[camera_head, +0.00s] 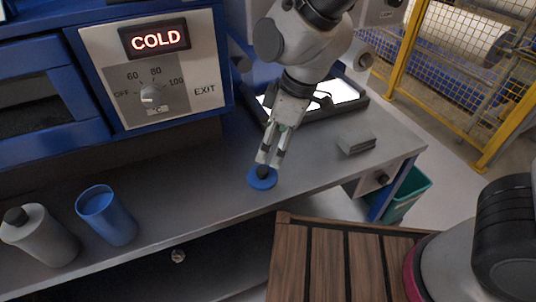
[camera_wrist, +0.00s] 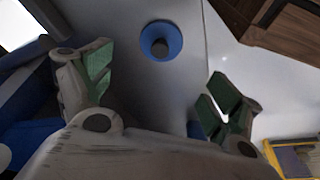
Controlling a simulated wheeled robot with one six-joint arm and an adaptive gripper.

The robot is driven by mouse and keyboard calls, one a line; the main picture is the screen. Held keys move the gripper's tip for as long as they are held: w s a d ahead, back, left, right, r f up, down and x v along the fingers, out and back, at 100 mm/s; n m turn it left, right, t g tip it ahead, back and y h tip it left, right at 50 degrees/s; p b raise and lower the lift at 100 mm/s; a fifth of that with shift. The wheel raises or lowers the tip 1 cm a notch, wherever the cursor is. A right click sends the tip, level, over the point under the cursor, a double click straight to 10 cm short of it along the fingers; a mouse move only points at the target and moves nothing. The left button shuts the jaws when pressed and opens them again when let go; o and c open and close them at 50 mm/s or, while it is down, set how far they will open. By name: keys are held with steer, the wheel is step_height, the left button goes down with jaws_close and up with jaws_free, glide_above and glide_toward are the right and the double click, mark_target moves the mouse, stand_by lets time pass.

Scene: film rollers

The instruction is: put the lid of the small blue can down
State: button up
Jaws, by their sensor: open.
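The round blue lid with a dark knob (camera_head: 262,178) lies on the grey bench top, near its front edge. It also shows in the wrist view (camera_wrist: 174,34), ahead of the fingers, knob facing up. The small blue can (camera_head: 106,215) stands upright and open-topped at the left of the bench. My gripper (camera_head: 270,160) is open and empty, with its fingertips just above and behind the lid in the head view. In the wrist view the green-padded fingers (camera_wrist: 160,88) are spread wide, and the lid is not between them.
A grey bottle with a dark cap (camera_head: 40,235) stands left of the can. A blue machine with a COLD display (camera_head: 155,60) stands behind. A lit tray (camera_head: 335,95) and a small grey block (camera_head: 356,142) are on the right. A slatted wooden surface (camera_head: 330,265) is in front.

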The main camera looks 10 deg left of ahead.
steer(key=w+d+r+m+t, duration=0.1)
steer(key=w+d+r+m, duration=0.1)
steer(key=d+r, duration=0.35)
steer(key=w+d+r+m, duration=0.2)
steer(key=w+d+m, duration=0.1)
steer(key=d, duration=0.5)
steer(key=w+d+r+m+t, duration=0.1)
steer(key=w+d+r+m, duration=0.15)
steer(key=d, duration=0.35)
steer(key=s+d+r+m+h, duration=0.1)
steer(key=s+d+r+m, duration=0.1)
steer(key=d, duration=0.5)
steer(key=s+d+r+m+t+h, duration=0.1)
steer(key=s+d+m, duration=0.3)
steer(key=d, duration=0.4)
steer(key=s+d+r+m+t+h, duration=0.1)
steer(key=s+d+r+m, duration=0.2)
steer(key=d, duration=0.4)
steer(key=shift+s+d+m, duration=0.3)
steer(key=shift+s+m, duration=0.05)
steer(key=shift+s, duration=0.35)
steer(key=shift+r, duration=0.1)
